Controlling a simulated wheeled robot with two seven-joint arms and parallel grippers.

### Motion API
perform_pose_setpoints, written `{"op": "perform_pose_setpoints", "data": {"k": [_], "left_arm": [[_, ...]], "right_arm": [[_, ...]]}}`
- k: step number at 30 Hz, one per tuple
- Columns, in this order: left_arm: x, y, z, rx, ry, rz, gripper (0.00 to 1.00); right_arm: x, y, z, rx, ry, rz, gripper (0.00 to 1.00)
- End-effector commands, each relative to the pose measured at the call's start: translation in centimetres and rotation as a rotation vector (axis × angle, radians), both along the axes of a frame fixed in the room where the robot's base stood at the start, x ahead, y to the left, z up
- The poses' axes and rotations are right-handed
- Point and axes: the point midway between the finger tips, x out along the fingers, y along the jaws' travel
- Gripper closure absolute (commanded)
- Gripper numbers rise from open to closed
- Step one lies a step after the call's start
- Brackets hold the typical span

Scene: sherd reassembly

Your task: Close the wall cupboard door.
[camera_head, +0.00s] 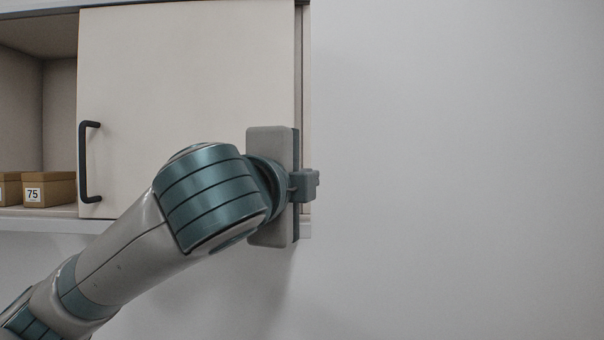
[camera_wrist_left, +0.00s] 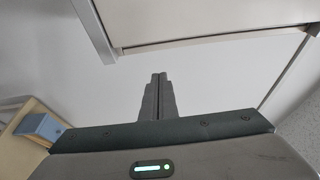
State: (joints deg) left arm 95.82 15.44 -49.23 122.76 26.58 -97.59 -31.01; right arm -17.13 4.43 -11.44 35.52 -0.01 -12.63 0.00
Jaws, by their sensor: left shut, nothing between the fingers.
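The wall cupboard door (camera_head: 180,80) is a cream panel with a black bar handle (camera_head: 88,162) near its left edge. It covers the right part of the cupboard, and the left part stands open. My left arm comes in from the lower left, in front of the door's lower right part. My left gripper (camera_head: 310,185) is shut and empty by the door's right edge; I cannot tell whether it touches. In the left wrist view the shut fingers (camera_wrist_left: 158,95) point up below a pale panel (camera_wrist_left: 205,18). My right gripper is not in view.
Small brown boxes, one labelled 75 (camera_head: 52,190), stand on the cupboard floor (camera_head: 40,212) in the open part. The plain wall (camera_head: 460,170) right of the cupboard is clear. A tan object with a blue-grey block (camera_wrist_left: 40,127) shows at lower left in the wrist view.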

Motion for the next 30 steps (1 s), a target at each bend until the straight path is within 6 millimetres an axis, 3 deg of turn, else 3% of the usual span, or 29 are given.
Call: {"op": "perform_pose_setpoints", "data": {"k": [14,21,30], "left_arm": [[7.4,-2.5,0.4,0.000,0.003,0.002,1.00],[7.3,0.3,0.3,0.000,0.001,0.003,1.00],[7.2,1.5,0.0,0.000,0.000,0.000,1.00]], "right_arm": [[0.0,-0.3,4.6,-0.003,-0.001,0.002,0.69],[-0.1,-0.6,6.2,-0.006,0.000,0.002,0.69],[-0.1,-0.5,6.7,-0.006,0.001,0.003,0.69]]}}
